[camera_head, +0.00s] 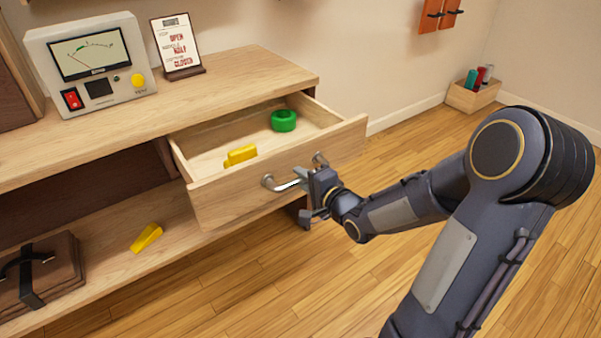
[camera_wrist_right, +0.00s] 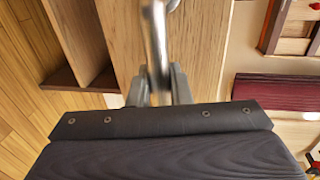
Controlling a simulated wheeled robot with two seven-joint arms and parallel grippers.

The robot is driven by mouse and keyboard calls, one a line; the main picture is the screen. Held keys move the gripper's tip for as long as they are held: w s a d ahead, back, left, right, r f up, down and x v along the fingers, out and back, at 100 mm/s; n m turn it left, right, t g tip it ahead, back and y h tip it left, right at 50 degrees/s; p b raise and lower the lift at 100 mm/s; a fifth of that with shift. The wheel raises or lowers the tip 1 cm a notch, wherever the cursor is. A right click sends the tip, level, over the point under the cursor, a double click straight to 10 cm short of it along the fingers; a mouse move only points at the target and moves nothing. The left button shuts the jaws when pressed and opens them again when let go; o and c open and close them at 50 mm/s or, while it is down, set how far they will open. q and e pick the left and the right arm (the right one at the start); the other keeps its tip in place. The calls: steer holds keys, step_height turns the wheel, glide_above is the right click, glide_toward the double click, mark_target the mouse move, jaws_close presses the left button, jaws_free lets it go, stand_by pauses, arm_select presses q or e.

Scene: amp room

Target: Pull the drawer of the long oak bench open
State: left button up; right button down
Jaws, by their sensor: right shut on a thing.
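The long oak bench (camera_head: 235,80) runs along the wall at the left in the head view. Its drawer (camera_head: 240,190) stands open, pulled well out from the bench front. A green ring-shaped thing (camera_head: 284,121) and a yellow block (camera_head: 240,155) lie inside it. My right gripper (camera_head: 305,183) is shut on the metal bar handle (camera_head: 272,183) of the drawer front. In the right wrist view the handle (camera_wrist_right: 156,45) passes between the fingers (camera_wrist_right: 156,88). The fingers hide part of the handle. My left gripper is not in view.
A meter box (camera_head: 92,65) and a sign (camera_head: 177,47) stand on the bench top. A yellow wedge (camera_head: 146,238) and a brown case (camera_head: 40,275) lie on the lower shelf. A wooden crate (camera_head: 473,97) sits by the far wall. The floor before the drawer is clear.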

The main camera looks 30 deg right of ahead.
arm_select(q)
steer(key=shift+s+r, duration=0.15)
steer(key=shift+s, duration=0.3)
arm_select(e)
steer(key=shift+v, duration=0.8)
steer(key=shift+f, duration=0.15)
steer(key=c, duration=1.4)
jaws_free()
